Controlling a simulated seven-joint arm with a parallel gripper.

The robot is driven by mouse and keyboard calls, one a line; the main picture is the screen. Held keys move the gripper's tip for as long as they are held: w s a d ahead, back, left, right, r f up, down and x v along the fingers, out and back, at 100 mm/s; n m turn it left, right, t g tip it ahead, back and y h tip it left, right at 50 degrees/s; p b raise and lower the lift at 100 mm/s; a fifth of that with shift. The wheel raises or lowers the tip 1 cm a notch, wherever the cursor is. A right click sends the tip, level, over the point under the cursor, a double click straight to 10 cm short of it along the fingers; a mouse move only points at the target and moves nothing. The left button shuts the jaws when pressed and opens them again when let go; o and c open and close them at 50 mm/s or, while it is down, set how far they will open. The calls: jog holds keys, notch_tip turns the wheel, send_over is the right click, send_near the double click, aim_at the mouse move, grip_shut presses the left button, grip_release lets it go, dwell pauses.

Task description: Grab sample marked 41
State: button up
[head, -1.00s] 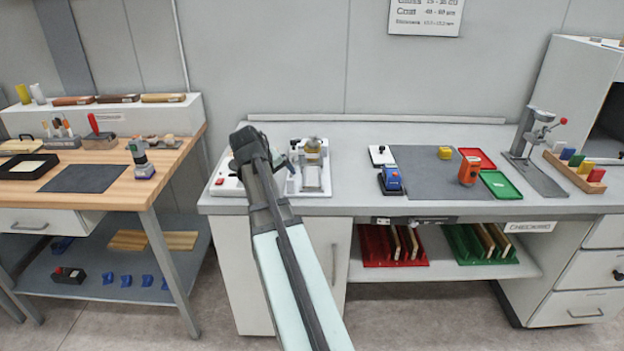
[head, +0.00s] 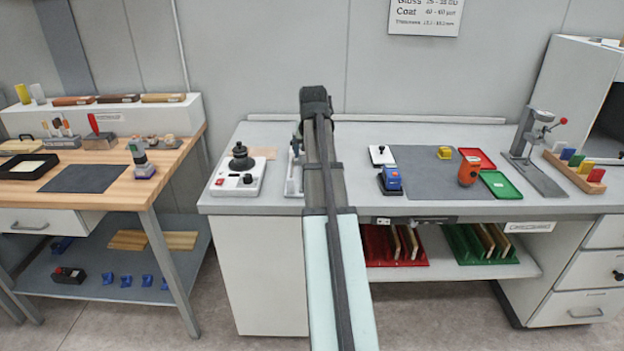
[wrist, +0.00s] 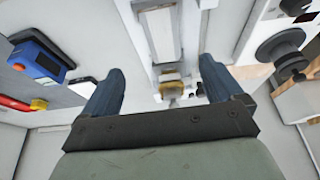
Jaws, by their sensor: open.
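No number 41 is legible in any view. Light wooden panels, which may be samples, stand in the red rack (head: 380,246) and the green rack (head: 470,250) on the shelf under the bench; I cannot read marks on them. In the wrist view my gripper (wrist: 158,86) is open, with two dark blue fingers apart and nothing held. A white device with a brass-coloured part (wrist: 172,90) shows beyond and between the fingers. In the head view my arm hides the gripper and covers most of this device (head: 294,180).
A white unit with a black knob (head: 240,165) stands at the bench's left. To the right are a blue gauge (head: 391,178), an orange device (head: 469,171), a green tray (head: 502,185) and a lever stand (head: 530,140). A wooden table (head: 130,180) stands left.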

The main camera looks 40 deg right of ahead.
jog(key=x, duration=0.7)
jog(key=shift+w+d+f, duration=0.1)
jog(key=shift+w+f, duration=0.05)
jog(key=shift+f, duration=0.2)
jog(key=shift+w+x, duration=0.15)
jog(key=shift+x, duration=1.15)
jog(key=shift+w+x, duration=0.2)
jog(key=shift+x, duration=1.15)
jog(key=shift+d+r, duration=0.1)
jog(key=shift+r, duration=0.05)
jog(key=c, duration=1.2)
